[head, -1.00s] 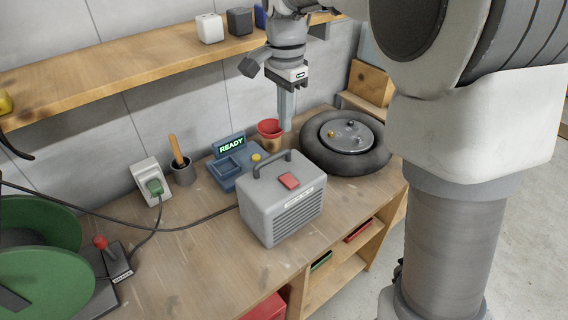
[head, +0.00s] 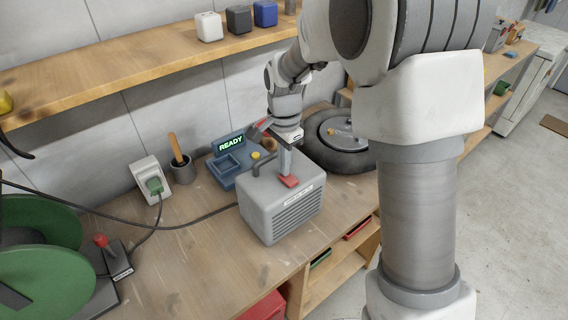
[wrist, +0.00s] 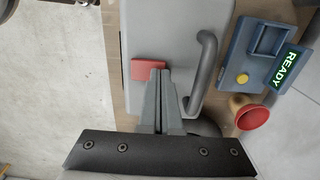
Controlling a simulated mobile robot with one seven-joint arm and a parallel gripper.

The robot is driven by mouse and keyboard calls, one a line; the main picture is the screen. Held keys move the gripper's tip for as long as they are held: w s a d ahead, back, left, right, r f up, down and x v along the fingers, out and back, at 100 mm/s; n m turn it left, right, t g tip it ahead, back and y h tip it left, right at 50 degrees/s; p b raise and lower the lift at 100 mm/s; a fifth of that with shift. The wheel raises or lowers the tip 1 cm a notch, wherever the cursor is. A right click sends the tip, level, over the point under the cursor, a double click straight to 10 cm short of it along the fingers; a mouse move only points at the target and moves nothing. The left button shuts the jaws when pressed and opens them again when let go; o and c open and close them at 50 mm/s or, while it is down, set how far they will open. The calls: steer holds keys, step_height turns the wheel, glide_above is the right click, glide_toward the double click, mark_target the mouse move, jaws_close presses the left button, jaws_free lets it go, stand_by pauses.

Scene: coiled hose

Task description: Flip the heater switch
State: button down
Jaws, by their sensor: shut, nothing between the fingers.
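The grey heater (head: 283,215) stands on the workbench, with a slatted front and a carrying handle on top. Its red switch (head: 289,181) sits on the top face; in the wrist view the red switch (wrist: 149,70) shows just beyond the fingertips. My gripper (head: 287,172) is shut and empty, pointing down at the switch's rear edge. In the wrist view the closed fingertips (wrist: 159,73) overlap the edge of the switch. I cannot tell whether they touch it.
A dark round tyre-like ring (head: 340,157) lies to the right. A green hose reel (head: 45,265) is at the left.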

steer(key=shift+f, duration=0.1)
stand_by(0.3)
steer(key=shift+f, duration=0.2)
steer(key=shift+s+r, duration=0.1)
steer(key=shift+s+d+r, duration=0.25)
steer(key=shift+s+d, duration=0.15)
steer(key=shift+s, duration=0.1)
steer(key=shift+p, duration=0.3)
